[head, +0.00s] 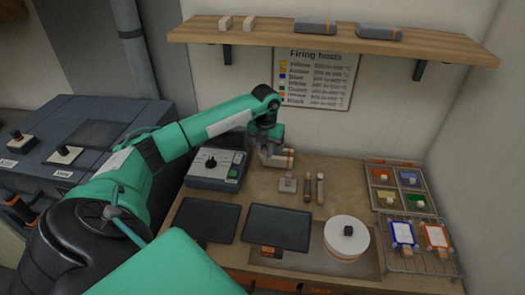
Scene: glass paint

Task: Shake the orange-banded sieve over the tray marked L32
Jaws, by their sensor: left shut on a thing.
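My left gripper (268,148) is at the back of the bench, just right of the grey control box. It is shut on a pale round sieve with an orange band (288,158), partly hidden by the gripper. Two dark flat trays lie nearer the front: a left tray (206,221) and a middle tray (277,228). An orange label (268,252) sits at the middle tray's front edge; its text is too small to read, so I cannot tell which tray is L32. The sieve is behind both trays, not over them. My right gripper is out of view.
The grey control box (215,170) stands behind the left tray. A small grey block (287,184) and two upright slim tools (320,187) stand behind the middle tray. A white round stand (346,238) is to its right. Racks of coloured pieces (400,188) line the right. A shelf (340,38) hangs above.

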